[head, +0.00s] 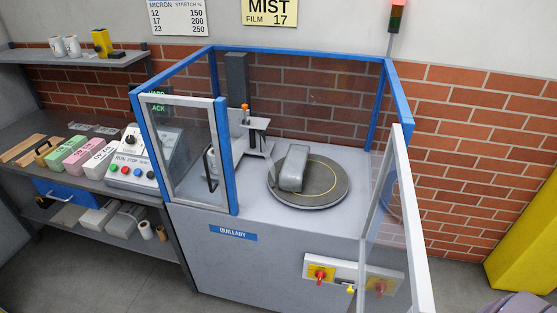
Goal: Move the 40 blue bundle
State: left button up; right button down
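I see no bundle that is clearly blue or that I can read as marked 40. A grey bundle-like block (293,168) lies on the round turntable (325,196) inside the blue-framed machine (230,208). On the left counter stand a green block (67,151), a pink block (82,158) and a white block (100,162); their lettering is too small to read surely. Neither of my grippers is in view.
The machine's right glass door (408,240) stands swung open toward me; its left glass panel (183,150) has a black handle. A control panel (146,160) sits on the counter. Red switches (319,274) are on the machine's front. A yellow object (525,240) stands far right.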

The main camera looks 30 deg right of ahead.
aim_at(291, 176)
jog(key=i+j+z, duration=0.35)
jog(key=i+j, duration=0.15)
jog(key=i+j+z, duration=0.3)
jog(key=i+j, duration=0.2)
jog(key=j, duration=0.2)
